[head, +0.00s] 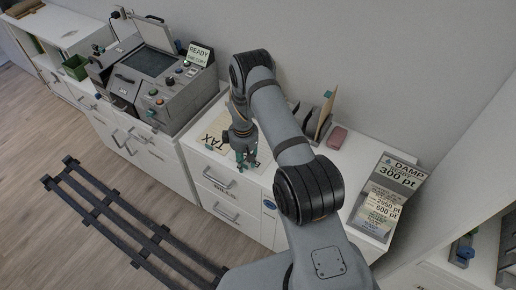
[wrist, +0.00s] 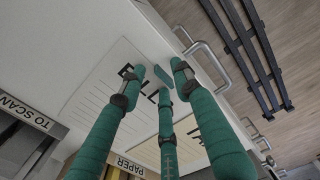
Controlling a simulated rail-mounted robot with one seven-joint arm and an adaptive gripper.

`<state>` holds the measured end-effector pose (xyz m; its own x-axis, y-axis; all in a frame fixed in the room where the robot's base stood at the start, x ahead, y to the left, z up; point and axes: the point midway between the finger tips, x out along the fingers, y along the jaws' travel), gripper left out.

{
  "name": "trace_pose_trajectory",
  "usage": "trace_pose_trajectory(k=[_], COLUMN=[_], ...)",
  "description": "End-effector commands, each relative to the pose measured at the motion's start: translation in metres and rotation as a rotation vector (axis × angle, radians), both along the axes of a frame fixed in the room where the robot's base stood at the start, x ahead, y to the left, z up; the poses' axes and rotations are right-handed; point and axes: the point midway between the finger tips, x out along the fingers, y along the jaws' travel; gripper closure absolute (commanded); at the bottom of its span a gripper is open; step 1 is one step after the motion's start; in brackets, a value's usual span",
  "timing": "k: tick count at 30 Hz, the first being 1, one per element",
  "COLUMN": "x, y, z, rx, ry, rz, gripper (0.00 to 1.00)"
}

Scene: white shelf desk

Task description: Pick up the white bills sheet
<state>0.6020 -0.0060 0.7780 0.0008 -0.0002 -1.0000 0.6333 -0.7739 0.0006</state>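The white bills sheet (wrist: 104,84) lies flat on the white desk top in the wrist view, with ruled lines and large black letters partly hidden by my fingers. In the head view my gripper and arm cover most of it. My gripper (head: 243,158) points down over the sheet near the desk's front edge. In the wrist view the green fingers of my gripper (wrist: 160,80) are spread apart over the lettered end of the sheet, with no paper visibly pinched between them. I cannot tell whether the fingertips touch the sheet.
A tan TAX sheet (head: 213,131) lies left of my gripper. A grey scanner machine (head: 150,78) stands further left. A pink block (head: 337,137) and upright folders (head: 318,118) are behind my arm. A sign board (head: 388,195) stands at right. Drawer handles (wrist: 206,62) project below the front edge.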

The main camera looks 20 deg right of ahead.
Motion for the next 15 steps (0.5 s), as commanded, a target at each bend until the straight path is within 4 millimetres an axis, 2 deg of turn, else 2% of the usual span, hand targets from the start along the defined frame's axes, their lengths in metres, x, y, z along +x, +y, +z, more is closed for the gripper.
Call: trace_pose_trajectory(k=[3,15], x=[0.0,-0.0003], y=[0.0,0.0], z=[0.0,0.0003], rx=[0.0,-0.001], ry=[0.0,0.001], rz=[0.0,0.0], gripper=[0.69,0.92])
